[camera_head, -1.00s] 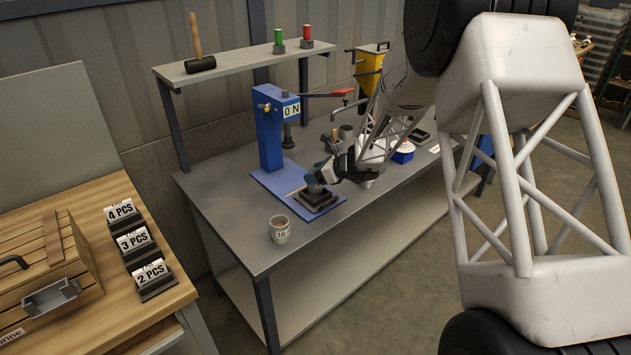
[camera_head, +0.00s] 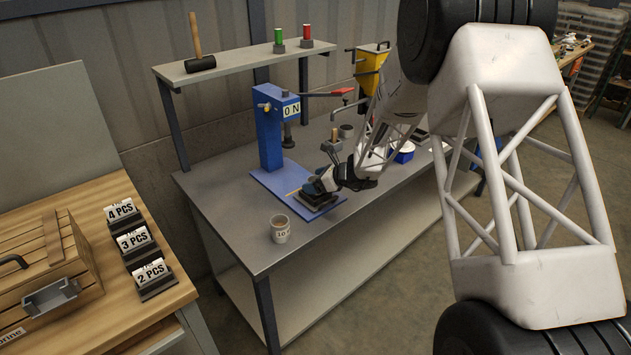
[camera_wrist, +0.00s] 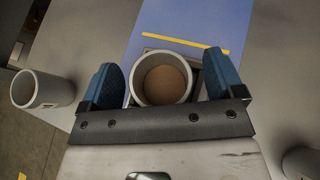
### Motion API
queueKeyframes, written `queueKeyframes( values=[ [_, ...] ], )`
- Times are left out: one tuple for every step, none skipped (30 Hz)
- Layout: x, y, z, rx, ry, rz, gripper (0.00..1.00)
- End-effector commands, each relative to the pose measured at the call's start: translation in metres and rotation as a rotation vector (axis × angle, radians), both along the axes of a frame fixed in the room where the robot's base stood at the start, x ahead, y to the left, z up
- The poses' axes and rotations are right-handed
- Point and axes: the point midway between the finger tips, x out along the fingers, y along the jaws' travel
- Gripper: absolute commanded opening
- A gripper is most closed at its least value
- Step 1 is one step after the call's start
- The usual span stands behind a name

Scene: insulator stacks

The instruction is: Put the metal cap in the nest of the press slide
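The metal cap (camera_wrist: 162,98) shows in the wrist view as a round grey thick-rimmed piece with a brown inside, upright between my fingers. The dark square nest (camera_wrist: 150,51) of the press slide shows behind and under it; how deep the cap sits is hidden. My gripper (camera_wrist: 165,80) has a blue fingertip on each side of the cap, with a narrow gap at the right and almost none at the left. In the head view my gripper (camera_head: 316,187) is low over the nest (camera_head: 318,205) at the front of the blue press plate, covering the cap.
The blue press (camera_head: 270,140) with its red-handled lever (camera_head: 342,92) stands behind the nest. The bench left of the press is clear.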

Motion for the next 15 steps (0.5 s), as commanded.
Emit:
queueKeyframes(
  values=[
    [-0.0001,0.0000,0.0000,0.000,0.000,0.000,0.87],
    [-0.0001,0.0000,0.0000,0.000,0.000,0.000,0.87],
    [-0.0001,0.0000,0.0000,0.000,0.000,0.000,0.87],
    [-0.0001,0.0000,0.0000,0.000,0.000,0.000,0.87],
    [0.0000,0.0000,0.0001,0.000,0.000,0.000,0.87],
    [0.0000,0.0000,0.0002,0.000,0.000,0.000,0.87],
    [0.0000,0.0000,0.0004,0.000,0.000,0.000,0.87],
    [0.0000,0.0000,0.0008,0.000,0.000,0.000,0.87],
    [0.0000,0.0000,0.0015,0.000,0.000,0.000,0.87],
    [0.0000,0.0000,0.0024,0.000,-0.001,0.000,0.87],
    [0.0000,0.0000,0.0034,0.000,-0.001,0.000,0.87],
    [-0.0006,-0.0016,0.0042,0.000,0.000,-0.001,0.87],
    [-0.0011,-0.0031,0.0050,0.000,0.000,-0.001,0.87],
    [-0.0017,-0.0048,0.0060,0.000,0.000,-0.001,0.87],
    [-0.0025,-0.0074,0.0074,0.001,-0.001,-0.002,0.87]
  ],
)
